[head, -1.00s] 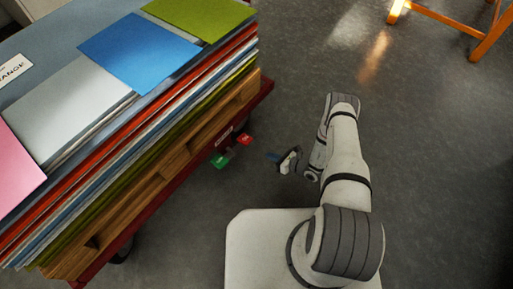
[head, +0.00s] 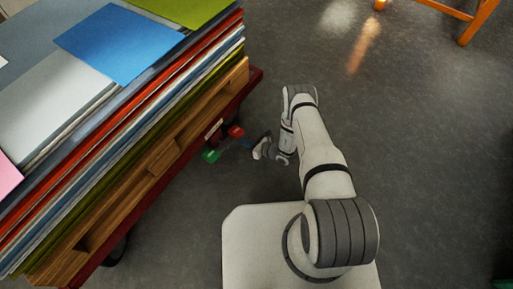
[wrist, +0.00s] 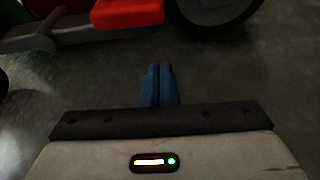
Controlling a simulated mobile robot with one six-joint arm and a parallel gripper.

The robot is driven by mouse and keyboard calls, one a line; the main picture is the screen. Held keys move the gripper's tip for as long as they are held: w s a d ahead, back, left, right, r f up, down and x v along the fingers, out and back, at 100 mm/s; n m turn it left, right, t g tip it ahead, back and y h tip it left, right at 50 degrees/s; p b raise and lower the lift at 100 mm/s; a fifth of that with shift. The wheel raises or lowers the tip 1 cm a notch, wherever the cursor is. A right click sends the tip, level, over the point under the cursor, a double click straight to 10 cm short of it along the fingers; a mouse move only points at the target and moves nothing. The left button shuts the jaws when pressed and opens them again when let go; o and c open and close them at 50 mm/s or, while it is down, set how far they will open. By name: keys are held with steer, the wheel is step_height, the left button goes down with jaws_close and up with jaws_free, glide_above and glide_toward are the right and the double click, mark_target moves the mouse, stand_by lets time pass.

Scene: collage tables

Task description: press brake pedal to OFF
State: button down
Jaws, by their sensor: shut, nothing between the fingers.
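Two small pedals stick out low from the side of a red-based cart. The red pedal (head: 237,131) is also at the top of the wrist view (wrist: 127,12). The green pedal (head: 211,156) is to its left and nearer to me. I cannot read which one is marked OFF. My gripper (head: 249,144) is close to the red pedal, low over the floor. In the wrist view its blue fingers (wrist: 160,68) are together and empty, pointing just right of the red pedal. A floor gap shows between them there; contact is not visible.
The cart's red base (head: 187,158) carries wood and a tall stack of coloured sheets (head: 125,42) on the left. A dark wheel (wrist: 212,12) is right of the red pedal. An orange wooden leg (head: 478,22) stands far right. Floor right of my arm is clear.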

steer(key=shift+w+d+r, duration=0.1)
steer(key=shift+d+r, duration=0.05)
steer(key=shift+r, duration=0.5)
steer(key=shift+w+d+r, duration=0.1)
steer(key=shift+w+r, duration=0.05)
steer(key=shift+r, duration=0.55)
steer(key=shift+w+d+r, duration=0.1)
steer(key=shift+d+r, duration=0.05)
steer(key=shift+r, duration=0.5)
steer(key=shift+d, duration=0.1)
steer(key=shift+d, duration=0.1)
